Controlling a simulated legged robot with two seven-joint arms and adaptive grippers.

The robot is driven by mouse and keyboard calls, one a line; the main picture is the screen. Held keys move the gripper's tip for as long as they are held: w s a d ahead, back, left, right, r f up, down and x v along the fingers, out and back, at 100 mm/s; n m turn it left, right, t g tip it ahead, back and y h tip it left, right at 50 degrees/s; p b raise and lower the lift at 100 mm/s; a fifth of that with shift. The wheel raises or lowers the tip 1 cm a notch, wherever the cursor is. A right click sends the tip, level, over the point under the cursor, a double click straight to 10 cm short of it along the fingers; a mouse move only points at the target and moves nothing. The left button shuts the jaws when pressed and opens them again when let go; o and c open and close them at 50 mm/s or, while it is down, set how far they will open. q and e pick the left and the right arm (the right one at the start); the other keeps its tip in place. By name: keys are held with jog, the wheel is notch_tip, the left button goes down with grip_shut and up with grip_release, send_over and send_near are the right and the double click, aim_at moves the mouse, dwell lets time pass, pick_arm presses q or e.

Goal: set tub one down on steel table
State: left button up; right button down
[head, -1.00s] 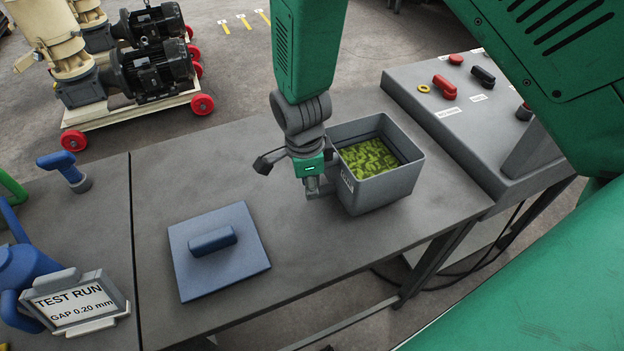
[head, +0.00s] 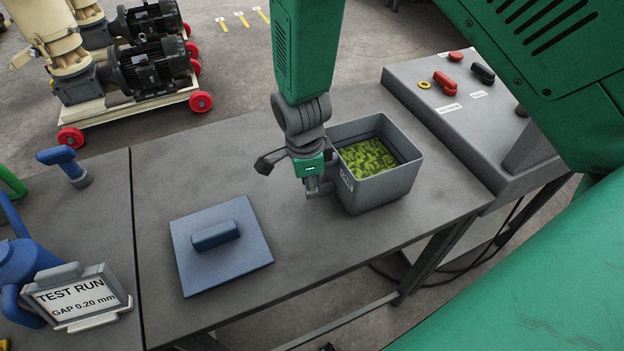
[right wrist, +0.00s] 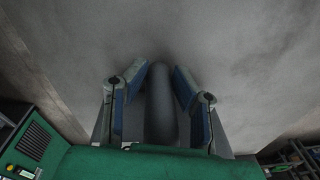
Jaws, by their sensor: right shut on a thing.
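The grey square tub (head: 385,189), filled with green pellets (head: 366,157), is upright over the right part of the steel table (head: 270,160). Its base looks at or very close to the tabletop; I cannot tell if it touches. A small label on its left wall is partly hidden and unreadable. My right gripper (head: 319,188) is at the tub's left wall, shut on the tub. In the right wrist view its fingers (right wrist: 160,100) lie either side of a grey rounded bar, with grey surface beyond. My left gripper is not in view.
A blue lid (head: 245,262) with a handle lies left of the tub. A control box (head: 430,90) with knobs stands close behind and right. A test run sign (head: 78,298) and blue can (head: 30,265) are at left. Table behind the lid is clear.

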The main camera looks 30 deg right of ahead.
jog(key=shift+a, duration=0.1)
jog(key=shift+d+f, duration=0.1)
jog(key=shift+d, duration=0.6)
jog(key=shift+d+f, duration=0.15)
jog(key=shift+f, duration=0.15)
jog(key=shift+a+f, duration=0.2)
jog(key=shift+a, duration=0.2)
jog(key=shift+w+a, duration=0.1)
jog(key=shift+a, duration=0.45)
jog(key=shift+d, duration=0.4)
jog(key=shift+d+f, duration=0.15)
jog(key=shift+d, duration=0.05)
jog(key=c, duration=1.3)
grip_release()
jog(key=shift+o, duration=0.4)
jog(key=shift+a, duration=0.4)
jog(key=o, duration=1.2)
jog(key=shift+a, duration=0.2)
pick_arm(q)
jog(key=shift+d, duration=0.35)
pick_arm(e)
jog(key=shift+d+f, duration=0.1)
jog(key=shift+d, duration=0.4)
